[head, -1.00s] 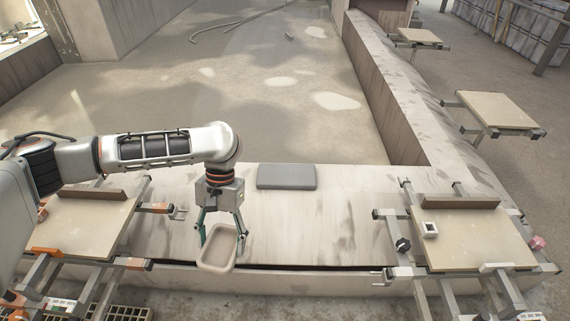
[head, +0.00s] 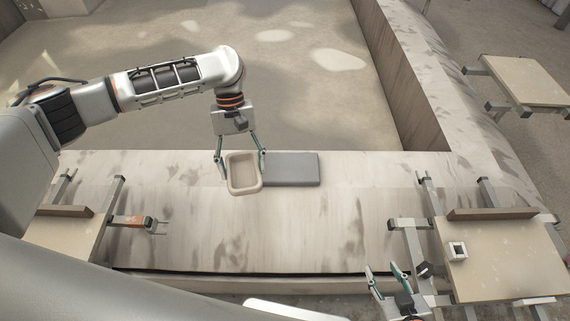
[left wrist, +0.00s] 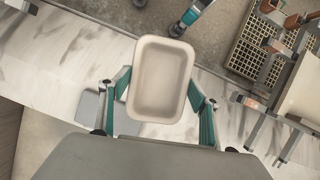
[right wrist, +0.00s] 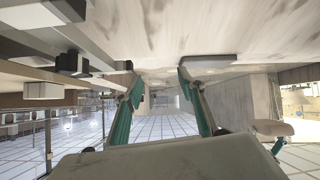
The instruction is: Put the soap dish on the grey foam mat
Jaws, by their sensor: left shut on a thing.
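The soap dish (head: 243,174) is a beige open tray with rounded corners. My left gripper (head: 240,162) is shut on it, one finger at each side, and holds it upright above the pale counter. It fills the middle of the left wrist view (left wrist: 160,82). The grey foam mat (head: 294,169) is a flat slab on the counter, just right of the dish in the head view; the dish covers its left end there. The mat is partly hidden behind a finger in the left wrist view (left wrist: 90,108). My right gripper (head: 381,267) is open and empty near the counter's front edge.
The pale streaked counter (head: 300,225) is clear in front of the mat. Another framed board (head: 65,235) stands at left. A raised wall (head: 405,95) runs behind at right.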

